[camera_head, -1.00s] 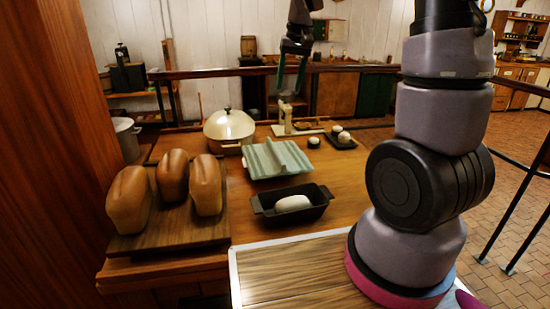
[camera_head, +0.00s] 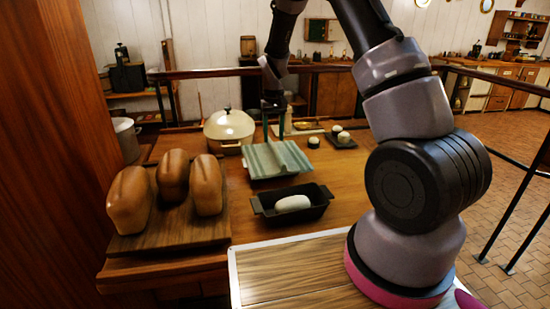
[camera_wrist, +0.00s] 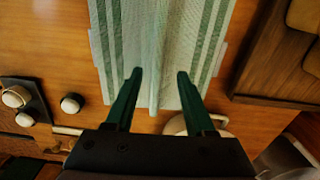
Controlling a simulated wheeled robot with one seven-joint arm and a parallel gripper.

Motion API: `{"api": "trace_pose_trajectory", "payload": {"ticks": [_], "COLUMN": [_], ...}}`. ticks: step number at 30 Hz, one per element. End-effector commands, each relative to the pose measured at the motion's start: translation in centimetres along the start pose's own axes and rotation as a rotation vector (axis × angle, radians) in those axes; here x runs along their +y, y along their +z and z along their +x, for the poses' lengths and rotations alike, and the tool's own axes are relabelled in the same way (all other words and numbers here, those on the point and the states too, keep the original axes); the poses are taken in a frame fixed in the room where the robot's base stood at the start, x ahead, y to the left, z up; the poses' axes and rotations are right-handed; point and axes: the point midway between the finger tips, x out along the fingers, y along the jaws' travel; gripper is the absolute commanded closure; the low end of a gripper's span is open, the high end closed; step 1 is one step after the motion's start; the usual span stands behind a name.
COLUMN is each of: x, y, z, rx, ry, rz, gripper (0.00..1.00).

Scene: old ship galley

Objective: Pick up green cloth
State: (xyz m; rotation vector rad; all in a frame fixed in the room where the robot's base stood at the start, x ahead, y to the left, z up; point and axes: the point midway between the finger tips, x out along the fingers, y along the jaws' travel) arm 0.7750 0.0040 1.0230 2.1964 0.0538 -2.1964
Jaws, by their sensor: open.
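In the wrist view my gripper (camera_wrist: 160,75) is open, with one dark green finger on each side of the fold. Nothing is held. I cannot tell whether the fingertips touch the cloth.
A black loaf pan (camera_head: 318,209) with white dough stands in front of the cloth. A lidded cream pot (camera_head: 229,128) is behind left. Bread loaves sit on a wooden board (camera_head: 180,232) at left. A small dark tray (camera_head: 340,143) is behind right.

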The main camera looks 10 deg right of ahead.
Motion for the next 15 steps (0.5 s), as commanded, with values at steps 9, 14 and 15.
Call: {"api": "trace_pose_trajectory", "payload": {"ticks": [9,14,15], "x": [0.4,0.4,0.4], "y": [0.4,0.4,0.4], "z": [4.2,5.2,5.3], "rx": [-0.003,0.0,0.0], "ry": [0.0,0.0,0.0], "rz": [0.001,0.001,0.0], "gripper": [0.45,0.45,0.45]}}
